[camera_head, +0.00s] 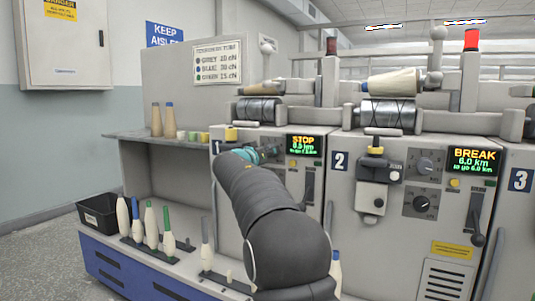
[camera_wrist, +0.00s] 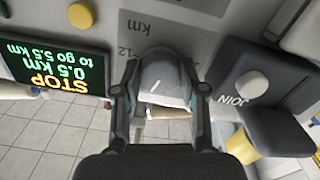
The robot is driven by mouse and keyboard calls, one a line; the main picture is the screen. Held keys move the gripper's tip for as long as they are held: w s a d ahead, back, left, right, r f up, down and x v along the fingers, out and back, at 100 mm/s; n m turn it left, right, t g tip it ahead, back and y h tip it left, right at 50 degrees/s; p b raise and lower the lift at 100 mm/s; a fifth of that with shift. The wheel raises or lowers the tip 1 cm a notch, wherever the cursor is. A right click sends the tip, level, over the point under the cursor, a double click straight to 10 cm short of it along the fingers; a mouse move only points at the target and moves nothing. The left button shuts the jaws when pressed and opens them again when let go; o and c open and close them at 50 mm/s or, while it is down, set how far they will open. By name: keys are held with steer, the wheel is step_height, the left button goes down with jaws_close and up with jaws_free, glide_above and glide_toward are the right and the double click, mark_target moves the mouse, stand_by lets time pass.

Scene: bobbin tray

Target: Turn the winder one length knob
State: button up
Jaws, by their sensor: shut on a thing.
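The winder one length knob (camera_wrist: 164,72) is a grey round knob with a white pointer line, in the middle of the wrist view on a panel marked "km" and "12". My gripper (camera_wrist: 164,88) is shut on it, one finger on each side. In the head view my gripper (camera_head: 247,156) is at winder one's front panel, and my arm hides the knob. Winder one's display (camera_head: 304,144) reads STOP; in the wrist view the display (camera_wrist: 48,68) appears upside down and reads STOP, 0.5 km, to go 5.5 km.
A dark block with a JOIN button (camera_wrist: 250,86) stands close beside my gripper. A yellow button (camera_wrist: 81,15) is near the display. A lever (camera_head: 308,188) hangs below the display. Winder two (camera_head: 400,220) is at right, its display (camera_head: 474,160) reading BREAK. Bobbins (camera_head: 152,222) stand at lower left.

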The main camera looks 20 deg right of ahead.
steer(key=shift+n+b, duration=0.9)
steer(key=shift+n, duration=2.7)
steer(key=o, duration=1.1)
steer(key=shift+o, duration=0.2)
steer(key=v, duration=1.2)
